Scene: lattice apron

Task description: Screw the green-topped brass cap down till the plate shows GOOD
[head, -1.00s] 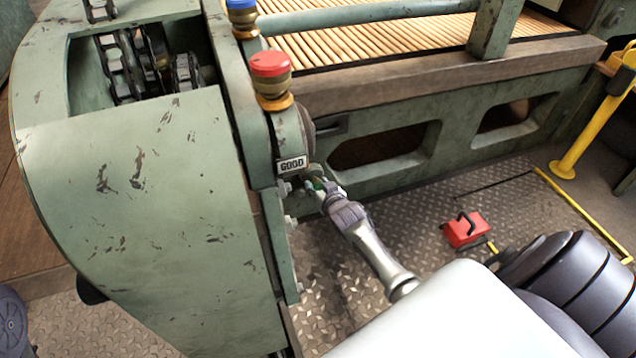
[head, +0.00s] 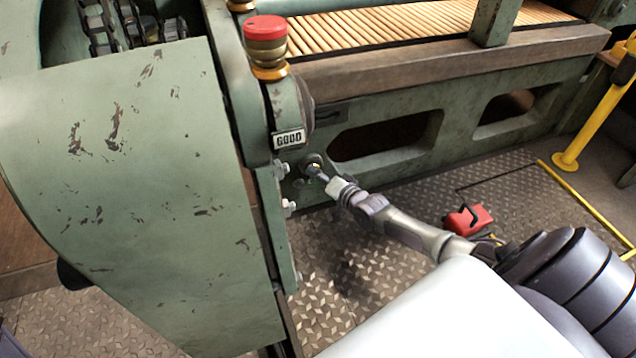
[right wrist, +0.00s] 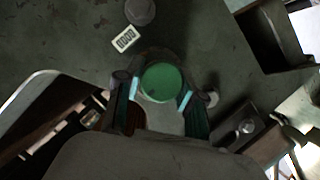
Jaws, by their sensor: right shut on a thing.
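The green-topped brass cap (right wrist: 161,82) shows its round green top in the right wrist view, between the two finger pads of my right gripper (right wrist: 160,94). My right gripper is shut on it. In the head view the right gripper (head: 319,173) reaches the cap's place on the green machine side, just below and right of the plate; the cap is mostly hidden there. The plate (head: 289,139) reads GOOD in the head view, and it also shows in the right wrist view (right wrist: 124,39). My left gripper is not in view.
A red-topped brass fitting (head: 266,45) stands above the plate. The green machine housing (head: 140,200) fills the left. A red box with a black handle (head: 467,220) lies on the tread-plate floor, near a yellow post (head: 594,118). Open floor lies below the machine frame.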

